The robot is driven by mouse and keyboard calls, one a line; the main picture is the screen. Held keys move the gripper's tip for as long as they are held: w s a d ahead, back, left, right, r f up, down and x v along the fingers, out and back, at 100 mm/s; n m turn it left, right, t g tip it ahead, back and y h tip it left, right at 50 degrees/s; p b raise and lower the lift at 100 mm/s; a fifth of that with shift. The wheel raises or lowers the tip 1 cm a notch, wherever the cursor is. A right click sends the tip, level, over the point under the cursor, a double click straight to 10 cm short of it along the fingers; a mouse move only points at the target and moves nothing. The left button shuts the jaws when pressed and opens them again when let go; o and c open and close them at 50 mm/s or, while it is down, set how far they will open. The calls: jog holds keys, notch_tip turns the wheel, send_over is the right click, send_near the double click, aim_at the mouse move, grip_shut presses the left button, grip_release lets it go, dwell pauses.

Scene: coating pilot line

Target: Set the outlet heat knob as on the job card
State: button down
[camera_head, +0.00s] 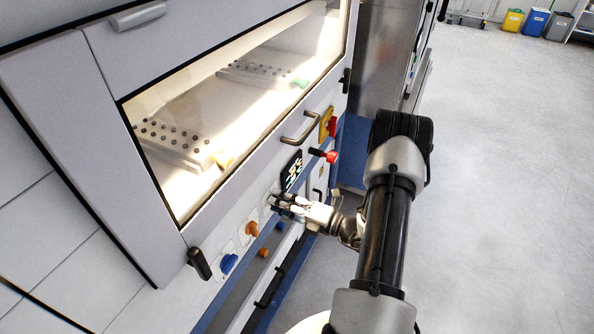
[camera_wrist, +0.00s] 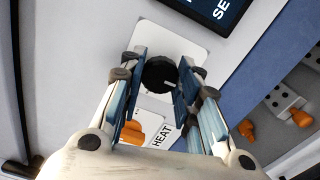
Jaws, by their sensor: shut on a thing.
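A round black knob (camera_wrist: 158,75) sits on a white plate (camera_wrist: 188,48) on the machine's front panel. Its pale pointer mark shows at its lower right in the wrist view. My gripper (camera_wrist: 162,78) is shut on the black knob, one finger on each side; it also shows at the panel in the head view (camera_head: 272,200). An orange knob (camera_wrist: 145,127) is beside it, and the word "HEAT" is printed near that orange knob. The orange knob also shows in the head view (camera_head: 252,229). I see no readable job card.
A blue knob (camera_head: 228,263) is farther down the panel. Perforated blocks (camera_head: 175,143) are behind the window. The floor (camera_head: 500,200) at right is clear.

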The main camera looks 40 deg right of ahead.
jog(key=m+p, duration=0.2)
jog(key=m, duration=0.2)
jog(key=shift+m, duration=0.3)
jog(key=m+p, duration=0.2)
jog(key=m, duration=0.5)
jog(key=shift+p, duration=0.35)
jog(key=c, duration=1.1)
grip_release()
jog(key=shift+m, duration=0.3)
jog(key=shift+s, duration=0.1)
